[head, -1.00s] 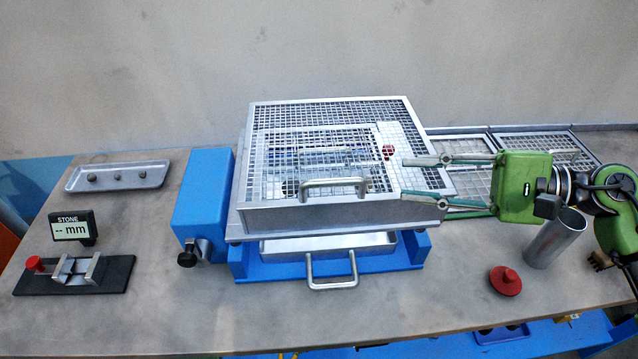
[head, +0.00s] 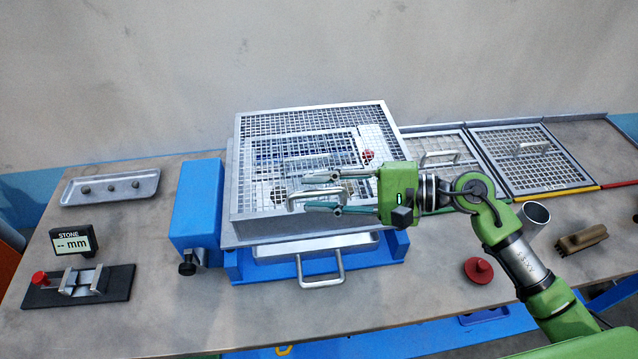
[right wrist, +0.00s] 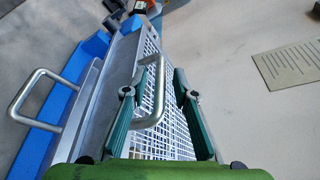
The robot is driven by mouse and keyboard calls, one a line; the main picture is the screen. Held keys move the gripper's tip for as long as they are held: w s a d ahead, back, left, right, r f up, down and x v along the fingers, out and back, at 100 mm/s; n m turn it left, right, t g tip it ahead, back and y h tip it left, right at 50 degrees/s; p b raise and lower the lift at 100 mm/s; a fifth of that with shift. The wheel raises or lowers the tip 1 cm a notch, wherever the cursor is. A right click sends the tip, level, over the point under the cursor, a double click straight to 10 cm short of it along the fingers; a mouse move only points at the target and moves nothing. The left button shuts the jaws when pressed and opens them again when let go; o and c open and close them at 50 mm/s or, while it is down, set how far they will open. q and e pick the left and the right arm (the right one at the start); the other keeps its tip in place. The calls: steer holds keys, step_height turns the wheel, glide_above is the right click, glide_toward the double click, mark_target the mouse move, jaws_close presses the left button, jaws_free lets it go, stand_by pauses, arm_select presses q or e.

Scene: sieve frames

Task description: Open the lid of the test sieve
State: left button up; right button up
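The test sieve (head: 300,228) is a grey metal box on a blue base. Its wire-mesh lid (head: 290,120) lies flat on top, with a small red part (head: 368,156) on its right side. A metal handle (head: 318,190) stands at the lid's front edge. My right gripper (head: 307,192) reaches in from the right, its fingers apart on either side of this handle. In the right wrist view the handle (right wrist: 157,95) stands between the two green fingers, with a gap at least on the right finger's side. My left gripper is not in view.
A tray with its own handle (head: 321,280) sits in the base below. Flat mesh screens (head: 525,160) lie to the right. A metal cup (head: 534,215), brush (head: 580,239) and red knob (head: 479,268) stand front right. A gauge (head: 78,285) and stone tray (head: 110,187) are left.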

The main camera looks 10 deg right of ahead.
steer(key=shift+a, duration=0.1)
jaws_close()
steer(key=shift+r, duration=0.1)
steer(key=w+r+m, duration=0.1)
steer(key=w+r, duration=0.2)
steer(key=r, duration=0.3)
steer(key=w+r+m+g+p, duration=0.1)
steer(key=w+r, duration=0.2)
steer(key=r, duration=0.2)
steer(key=w+r+m, duration=0.1)
steer(key=w+r, duration=0.1)
steer(key=r, duration=0.4)
steer(key=shift+w+r+g+h, duration=0.3)
steer(key=shift+w+r+h, duration=0.05)
steer(key=shift+w+h, duration=0.05)
